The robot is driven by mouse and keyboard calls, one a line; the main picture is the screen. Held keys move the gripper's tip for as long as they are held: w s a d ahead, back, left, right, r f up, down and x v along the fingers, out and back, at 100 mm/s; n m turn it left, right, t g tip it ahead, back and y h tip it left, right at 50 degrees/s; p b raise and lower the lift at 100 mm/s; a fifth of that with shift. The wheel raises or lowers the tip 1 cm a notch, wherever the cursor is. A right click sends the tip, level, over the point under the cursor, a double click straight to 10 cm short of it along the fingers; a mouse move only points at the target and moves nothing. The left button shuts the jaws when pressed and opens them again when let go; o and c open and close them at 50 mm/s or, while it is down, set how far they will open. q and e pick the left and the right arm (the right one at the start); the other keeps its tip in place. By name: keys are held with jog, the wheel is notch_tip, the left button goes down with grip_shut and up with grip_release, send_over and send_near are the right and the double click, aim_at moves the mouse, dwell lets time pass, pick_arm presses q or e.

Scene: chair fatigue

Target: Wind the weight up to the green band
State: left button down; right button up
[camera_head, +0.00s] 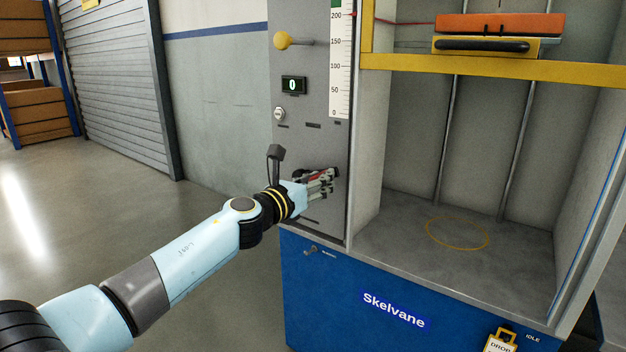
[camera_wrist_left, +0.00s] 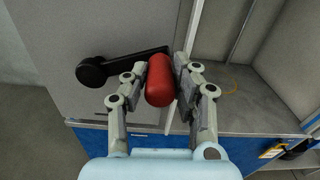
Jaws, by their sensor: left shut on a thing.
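My left gripper (camera_head: 322,184) is shut on the red crank grip (camera_wrist_left: 159,82) at the front of the grey panel. A black crank arm (camera_wrist_left: 125,62) runs behind the grip to a thick dark end at its left. The white scale (camera_head: 340,80) is marked 0 to 200, with its green band (camera_head: 337,10) at the top of the picture. My right gripper is out of view.
A yellow-knobbed lever (camera_head: 283,40) and a display (camera_head: 293,86) reading 0 are on the panel. A yellow crossbar (camera_head: 480,66) spans the bay. The bay floor (camera_head: 400,235) has a yellow ring and is clear. A yellow DROP tag (camera_head: 500,343) hangs below.

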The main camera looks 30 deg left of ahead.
pick_arm(q)
notch_tip(320, 180, down, 7)
jog(key=m+b, duration=0.6)
jog(key=m, duration=0.1)
jog(key=shift+d, duration=0.25)
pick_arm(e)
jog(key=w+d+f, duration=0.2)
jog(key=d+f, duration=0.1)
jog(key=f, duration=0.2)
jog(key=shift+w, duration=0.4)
pick_arm(q)
jog(key=shift+s+f+m, duration=0.1)
jog(key=shift+f+m, duration=0.05)
jog(key=shift+m, duration=0.15)
jog(key=c, duration=1.1)
grip_release()
jog(key=shift+o, duration=0.2)
jog(key=shift+r, duration=0.25)
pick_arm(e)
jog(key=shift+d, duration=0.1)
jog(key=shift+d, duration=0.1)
pick_arm(q)
jog(key=s, duration=0.7)
jog(key=shift+s+a, duration=0.2)
jog(key=shift+a, duration=0.15)
